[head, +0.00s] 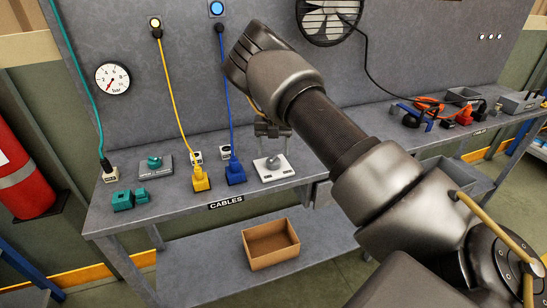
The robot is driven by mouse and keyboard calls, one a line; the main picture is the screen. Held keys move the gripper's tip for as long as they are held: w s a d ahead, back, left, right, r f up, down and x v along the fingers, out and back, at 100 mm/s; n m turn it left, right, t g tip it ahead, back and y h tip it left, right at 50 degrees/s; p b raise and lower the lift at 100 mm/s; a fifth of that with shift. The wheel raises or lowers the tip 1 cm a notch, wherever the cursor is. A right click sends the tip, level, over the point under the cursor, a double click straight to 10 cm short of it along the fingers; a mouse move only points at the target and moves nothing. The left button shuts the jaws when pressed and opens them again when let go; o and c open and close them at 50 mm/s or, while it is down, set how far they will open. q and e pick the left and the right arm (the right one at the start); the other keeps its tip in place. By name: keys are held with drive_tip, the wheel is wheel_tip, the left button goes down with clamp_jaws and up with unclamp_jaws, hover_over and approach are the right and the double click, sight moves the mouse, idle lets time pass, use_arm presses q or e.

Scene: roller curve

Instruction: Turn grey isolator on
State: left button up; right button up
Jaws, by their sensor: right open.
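The grey isolator (273,168) looks like a pale plate with a grey rotary knob standing on it, on the bench just right of the blue plug. My right gripper (272,132) points down right above the knob, with its two fingers apart. I cannot tell whether the fingers reach around the knob or stop short of it. My right arm covers the upper part of the gripper. Which way the knob is turned is too small to read. My left gripper is out of view.
A similar unit with a teal knob (155,163) stands left on the bench (300,198). Teal blocks (122,201), a yellow plug (201,181) and a blue plug (235,172) with hanging cables are nearby. A cardboard box (270,257) sits on the lower shelf. Tools lie at right.

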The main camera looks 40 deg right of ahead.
sight(274, 157)
wheel_tip(274, 157, up, 7)
drive_tip(key=shift+b, duration=0.3)
idle(0.5)
